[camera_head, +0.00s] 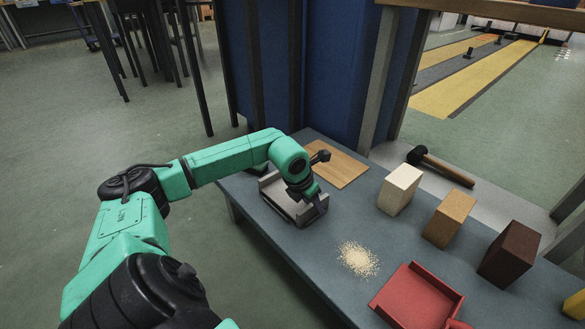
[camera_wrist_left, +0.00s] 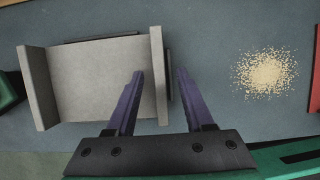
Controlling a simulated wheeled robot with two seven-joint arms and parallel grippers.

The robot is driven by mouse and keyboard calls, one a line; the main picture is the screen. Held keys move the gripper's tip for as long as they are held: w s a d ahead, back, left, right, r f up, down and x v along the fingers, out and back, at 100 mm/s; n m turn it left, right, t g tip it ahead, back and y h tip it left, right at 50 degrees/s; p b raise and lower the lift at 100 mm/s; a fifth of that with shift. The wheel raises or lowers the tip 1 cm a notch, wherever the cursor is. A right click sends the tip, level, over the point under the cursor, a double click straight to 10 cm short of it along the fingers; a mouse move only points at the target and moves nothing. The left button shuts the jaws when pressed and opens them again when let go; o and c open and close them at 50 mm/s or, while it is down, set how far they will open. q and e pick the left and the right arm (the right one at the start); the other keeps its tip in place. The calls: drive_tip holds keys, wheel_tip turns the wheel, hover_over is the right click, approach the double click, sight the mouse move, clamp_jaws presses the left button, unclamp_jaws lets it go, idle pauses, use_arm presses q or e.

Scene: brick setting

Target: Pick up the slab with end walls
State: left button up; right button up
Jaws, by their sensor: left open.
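The slab with end walls (camera_head: 275,193) is grey and lies on the bench, partly hidden by my left arm. In the left wrist view the slab (camera_wrist_left: 95,80) shows a flat floor with an upright wall at its left and right ends. My left gripper (camera_head: 309,197) is over its right end. In the left wrist view the open fingers of my left gripper (camera_wrist_left: 159,73) lie either side of the right end wall, one over the floor and one beyond the wall. Whether they touch it I cannot tell. My right gripper is out of view.
A wooden board (camera_head: 340,167) lies behind the slab. A sand pile (camera_head: 358,259) and a red walled piece (camera_head: 417,295) are to the right. Cream (camera_head: 400,189), tan (camera_head: 450,218) and dark brown (camera_head: 510,254) blocks stand further right. A mallet (camera_head: 445,168) lies behind them.

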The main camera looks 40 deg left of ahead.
use_arm(q)
drive_tip(key=shift+f, duration=0.1)
clamp_jaws()
idle(1.4)
